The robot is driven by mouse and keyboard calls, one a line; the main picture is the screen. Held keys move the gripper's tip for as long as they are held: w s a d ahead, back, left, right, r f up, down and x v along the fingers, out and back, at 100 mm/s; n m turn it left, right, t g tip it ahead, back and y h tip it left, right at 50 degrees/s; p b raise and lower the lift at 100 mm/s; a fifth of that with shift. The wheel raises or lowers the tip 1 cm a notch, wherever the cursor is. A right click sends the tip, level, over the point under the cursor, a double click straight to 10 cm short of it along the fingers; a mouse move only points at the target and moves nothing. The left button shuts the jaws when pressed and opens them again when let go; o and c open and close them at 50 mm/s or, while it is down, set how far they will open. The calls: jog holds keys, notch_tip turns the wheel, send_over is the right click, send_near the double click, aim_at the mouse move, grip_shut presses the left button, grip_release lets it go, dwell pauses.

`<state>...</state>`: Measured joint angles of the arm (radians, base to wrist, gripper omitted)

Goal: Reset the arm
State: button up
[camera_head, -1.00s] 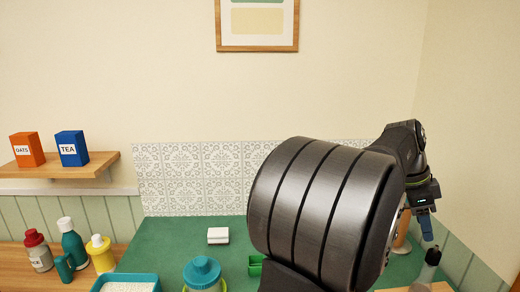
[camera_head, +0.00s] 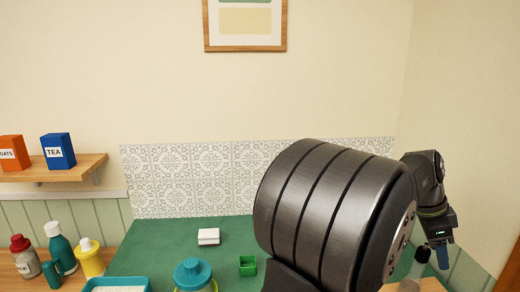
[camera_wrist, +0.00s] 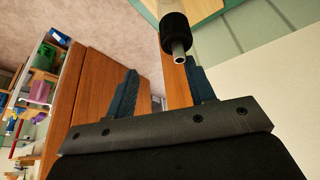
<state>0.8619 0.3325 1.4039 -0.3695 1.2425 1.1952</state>
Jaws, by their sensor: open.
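My gripper (camera_head: 442,256) hangs at the far right in the head view, pointing down, beyond my large dark arm link. In the wrist view my gripper (camera_wrist: 160,78) shows two blue fingers spread apart with nothing between them. A bottle with a black collar and a pale spout (camera_wrist: 175,38) is just beyond the fingertips there, apart from them as far as I can tell. In the head view a dark bottle top (camera_head: 423,255) shows beside the gripper.
A green mat (camera_head: 150,240) carries a white block (camera_head: 208,237), a green box (camera_head: 247,266) and a teal-lidded jar (camera_head: 193,274). Several bottles, one yellow (camera_head: 90,258), stand left. A shelf (camera_head: 85,167) holds a blue tea box (camera_head: 58,151). The right wall is close to my gripper.

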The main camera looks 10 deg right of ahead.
jog(key=s+r, duration=0.5)
jog(key=s, duration=0.2)
jog(key=w+a+f+n+t, duration=0.1)
jog(key=w+a+n, duration=0.1)
jog(key=w+a, duration=0.4)
jog(key=w+a+f+n, duration=0.1)
jog(key=w+a, duration=0.5)
jog(key=w, duration=0.7)
jog(key=shift+f+n+t, duration=0.15)
jog(key=shift+n+t, duration=0.25)
jog(key=shift+n, duration=0.4)
jog(key=s+d+r+m, duration=0.1)
jog(key=s+d+m, duration=0.1)
jog(key=s+d, duration=0.4)
jog(key=s+d+r+m+g, duration=0.1)
jog(key=s+d+m, duration=0.1)
jog(key=s+d, duration=0.4)
jog(key=s, duration=0.5)
jog(key=shift+s+g, duration=0.3)
jog(key=shift+s, duration=0.1)
